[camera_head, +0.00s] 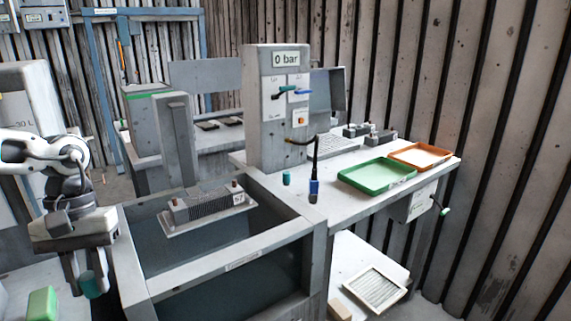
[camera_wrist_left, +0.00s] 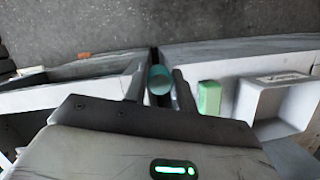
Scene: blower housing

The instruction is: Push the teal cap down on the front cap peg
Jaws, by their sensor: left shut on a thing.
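My left gripper (camera_head: 90,282) is at the left of the head view, pointing down and shut on a teal cap (camera_head: 91,287). In the left wrist view the teal cap (camera_wrist_left: 160,80) sits between the two fingers. A second teal cap (camera_head: 287,178) stands on the grey bench, right of the tank. A grey finned block (camera_head: 208,206) on a light plate is over the open tank, with small brownish stubs on top. I cannot tell which is the front cap peg. The held cap is well left of the block, apart from it. My right gripper is not in view.
A grey post (camera_head: 177,140) stands behind the block. A gauge column (camera_head: 273,130), green tray (camera_head: 377,176) and orange tray (camera_head: 420,155) are on the bench. A green block (camera_head: 42,303) lies lower left.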

